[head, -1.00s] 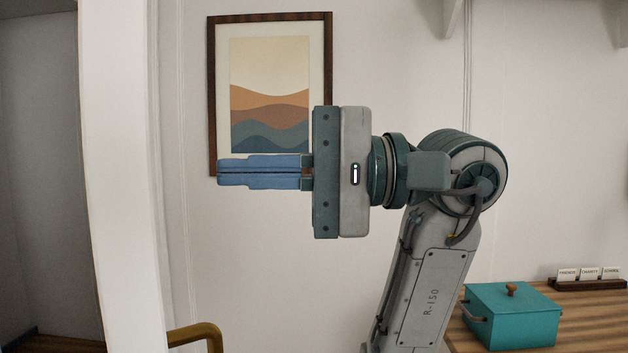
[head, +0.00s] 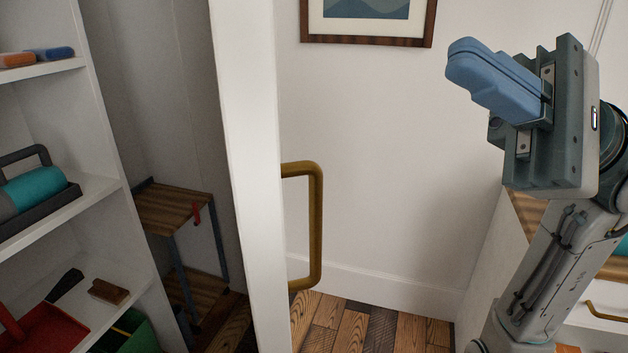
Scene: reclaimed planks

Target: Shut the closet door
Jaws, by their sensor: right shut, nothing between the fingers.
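The white closet door (head: 245,170) stands open, its edge toward me, in the middle left of the head view. A brass-coloured bar handle (head: 317,225) sticks out from its right face. The closet's inside shows to the left of the door. My right gripper (head: 468,68) is at the upper right, with its blue fingers together and nothing between them. It points left and is well apart from the handle, above it and to the right. My left gripper is not in view.
White shelves (head: 95,195) on the left hold a teal and grey item and a red dustpan (head: 45,330). A small wooden-topped rack (head: 172,205) stands inside the closet. Bare plank floor (head: 365,325) and a white wall lie right of the door. A framed picture (head: 368,40) hangs above.

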